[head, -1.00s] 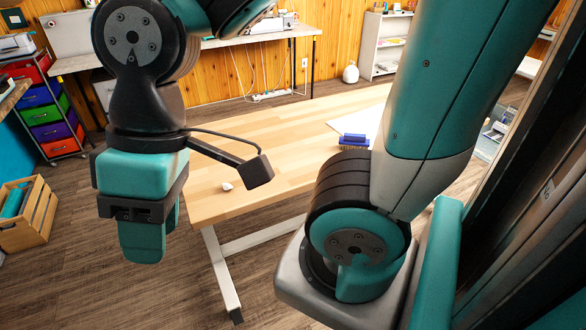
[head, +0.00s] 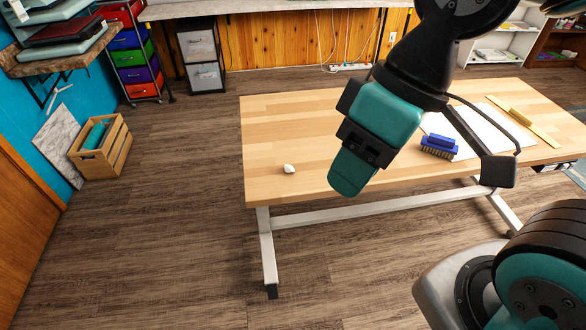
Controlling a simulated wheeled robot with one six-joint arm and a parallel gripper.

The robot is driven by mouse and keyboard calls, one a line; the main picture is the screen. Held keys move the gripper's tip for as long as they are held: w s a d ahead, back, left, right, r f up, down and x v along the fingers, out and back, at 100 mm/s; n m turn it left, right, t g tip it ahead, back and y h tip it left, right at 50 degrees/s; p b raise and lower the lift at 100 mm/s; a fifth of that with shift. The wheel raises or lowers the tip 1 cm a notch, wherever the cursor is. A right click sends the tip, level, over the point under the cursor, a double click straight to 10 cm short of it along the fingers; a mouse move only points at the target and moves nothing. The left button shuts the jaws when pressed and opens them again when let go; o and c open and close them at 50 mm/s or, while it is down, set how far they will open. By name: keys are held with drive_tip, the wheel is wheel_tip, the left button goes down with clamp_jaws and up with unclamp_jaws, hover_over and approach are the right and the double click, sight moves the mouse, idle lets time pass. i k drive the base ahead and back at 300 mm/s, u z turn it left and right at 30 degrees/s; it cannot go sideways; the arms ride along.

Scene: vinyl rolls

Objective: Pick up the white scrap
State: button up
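The white scrap (head: 289,169) is a small crumpled lump on the wooden table (head: 290,120), near its front left corner. My gripper (head: 350,180) hangs in front of the table's front edge, to the right of the scrap and apart from it. Its teal fingers are seen side-on and overlap, so I cannot tell whether they are open. Nothing shows between them.
A blue brush (head: 440,141) and a white sheet (head: 470,130) lie on the table's right part, with a yellow strip (head: 520,116) beyond. A wooden crate (head: 112,150) stands on the floor at left. The table's left part is otherwise clear.

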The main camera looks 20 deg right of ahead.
sight(288, 168)
drive_tip(key=z, duration=1.1)
drive_tip(key=i, duration=0.75)
drive_tip(key=u, duration=2.5)
